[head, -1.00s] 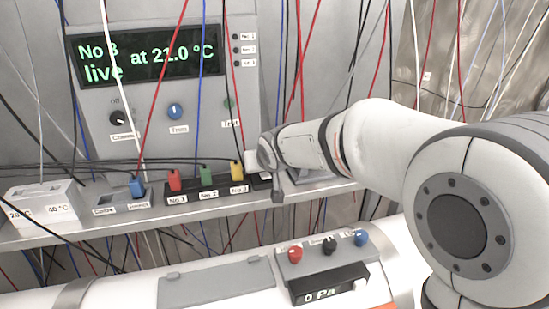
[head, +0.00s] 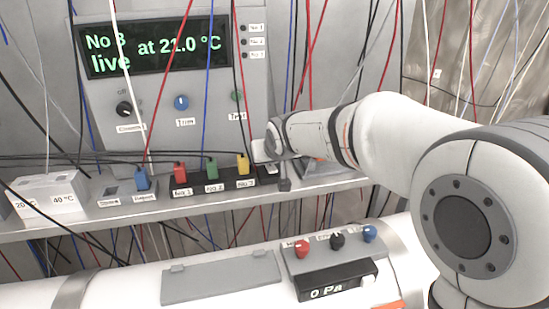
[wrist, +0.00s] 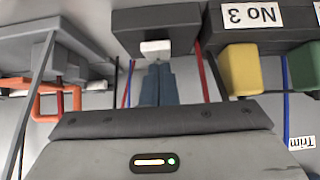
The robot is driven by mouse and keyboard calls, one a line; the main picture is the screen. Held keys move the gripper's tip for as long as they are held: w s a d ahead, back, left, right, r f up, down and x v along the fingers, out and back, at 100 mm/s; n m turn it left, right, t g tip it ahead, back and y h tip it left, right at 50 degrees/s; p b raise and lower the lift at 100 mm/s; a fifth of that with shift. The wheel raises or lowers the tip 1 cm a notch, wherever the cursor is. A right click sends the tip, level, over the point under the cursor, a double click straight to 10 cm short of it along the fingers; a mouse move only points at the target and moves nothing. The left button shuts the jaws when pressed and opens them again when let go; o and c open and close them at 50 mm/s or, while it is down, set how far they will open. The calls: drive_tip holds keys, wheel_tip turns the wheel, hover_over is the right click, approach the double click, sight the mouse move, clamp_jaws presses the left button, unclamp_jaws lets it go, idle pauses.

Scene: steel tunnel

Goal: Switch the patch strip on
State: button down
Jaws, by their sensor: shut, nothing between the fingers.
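The patch strip (head: 197,187) is a black bar on the shelf with red, green and yellow plugs above labels No 1, No 2 and No 3. In the wrist view, which is upside down, a dark block (wrist: 155,18) beside the No 3 label carries a small white switch (wrist: 155,46). My gripper (head: 284,186) is at the strip's right end in the head view. In the wrist view its blue-grey fingers (wrist: 158,72) are together and empty, with their tips right at the white switch. I cannot tell whether they touch it. The switch's position is unclear.
The yellow plug (wrist: 240,70) and green plug (wrist: 304,68) stand close beside my fingers. Loose wires hang around the strip. The display (head: 150,45) reads "No 3 live at 21.0 °C". A white box (head: 48,197) sits at the shelf's left; a white pipe runs below.

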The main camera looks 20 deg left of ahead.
drive_tip(key=shift+w+a+f, duration=0.1)
drive_tip(key=shift+w+a, duration=0.15)
drive_tip(key=shift+w, duration=0.3)
drive_tip(key=shift+r, duration=0.3)
drive_tip(key=r+p, duration=0.2)
drive_tip(key=r, duration=0.1)
drive_tip(key=r+p, duration=0.1)
drive_tip(key=shift+w+r, duration=0.15)
drive_tip(key=shift+w, duration=0.15)
drive_tip(key=r+b+v, duration=0.1)
drive_tip(key=b+v, duration=0.2)
drive_tip(key=v, duration=0.6)
drive_tip(key=s+d+f+m+g+h, duration=0.1)
drive_tip(key=s+d+f, duration=0.2)
drive_tip(key=d, duration=0.4)
drive_tip(key=s+d+f+m+h, duration=0.1)
drive_tip(key=s+d+f, duration=0.2)
drive_tip(key=d, duration=0.4)
drive_tip(key=s+d+f+m+g+h, duration=0.1)
drive_tip(key=s+d+f, duration=0.2)
drive_tip(key=d, duration=0.4)
drive_tip(key=s+d+f+m+g, duration=0.1)
drive_tip(key=s+d+f, duration=0.3)
drive_tip(key=s, duration=0.3)
drive_tip(key=s+d+f+m+g+h, duration=0.1)
drive_tip(key=s+d+f+m, duration=0.1)
drive_tip(key=s+d+f, duration=0.3)
drive_tip(key=shift+s+d+f+g+h, duration=0.15)
drive_tip(key=shift+s+d+g+h, duration=0.2)
drive_tip(key=shift+s+d, duration=0.6)
